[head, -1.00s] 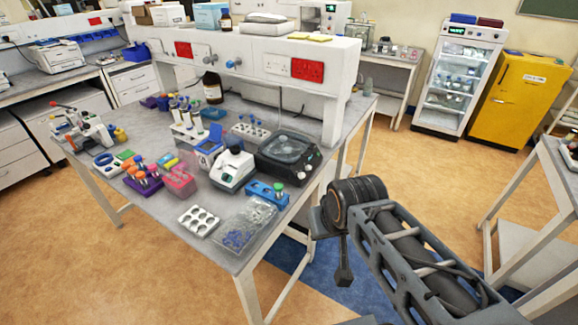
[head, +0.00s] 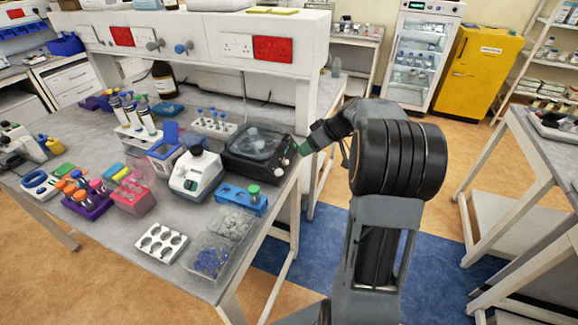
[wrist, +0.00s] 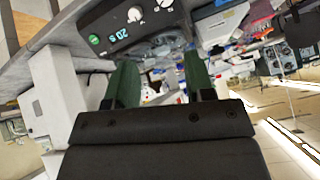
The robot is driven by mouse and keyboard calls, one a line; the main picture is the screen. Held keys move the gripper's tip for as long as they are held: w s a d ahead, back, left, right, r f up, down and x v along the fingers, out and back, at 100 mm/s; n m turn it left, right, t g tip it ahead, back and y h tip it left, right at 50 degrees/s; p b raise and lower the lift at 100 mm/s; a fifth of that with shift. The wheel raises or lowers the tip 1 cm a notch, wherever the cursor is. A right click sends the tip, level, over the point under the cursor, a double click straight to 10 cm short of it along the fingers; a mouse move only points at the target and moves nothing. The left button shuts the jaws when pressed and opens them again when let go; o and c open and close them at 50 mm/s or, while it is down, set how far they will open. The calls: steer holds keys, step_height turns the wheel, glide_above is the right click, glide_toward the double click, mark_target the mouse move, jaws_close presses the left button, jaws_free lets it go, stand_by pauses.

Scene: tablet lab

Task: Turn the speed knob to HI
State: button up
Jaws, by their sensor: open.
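A black bench device with a clear lid (head: 252,143) stands near the right end of the bench. Its front panel (wrist: 112,22) shows upside down in the wrist view, with a lit green display, a green button (wrist: 93,39) and two pale knobs, one near the display (wrist: 135,14) and one at the top edge (wrist: 163,4). I cannot read which is the speed knob or where HI is. My gripper (wrist: 161,75) has its two green fingers apart with nothing held between them. In the head view my gripper (head: 304,148) is just right of the panel.
A white mixer-like device (head: 196,176) stands left of the black one. A blue rack (head: 240,197), a white well block (head: 161,243) and a clear tray (head: 206,262) sit along the front edge. Open floor lies right of the bench.

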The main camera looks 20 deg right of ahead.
mark_target(287, 162)
steer(key=shift+n+t, duration=0.4)
steer(key=w+a+f+p, duration=0.1)
steer(key=w+f, duration=0.2)
steer(key=f, duration=0.1)
steer(key=w+a+f+p, duration=0.1)
steer(key=w+f, duration=0.2)
steer(key=f, duration=0.1)
steer(key=w+a+f+p, duration=0.1)
steer(key=w+f, duration=0.2)
steer(key=f, duration=0.1)
jaws_close()
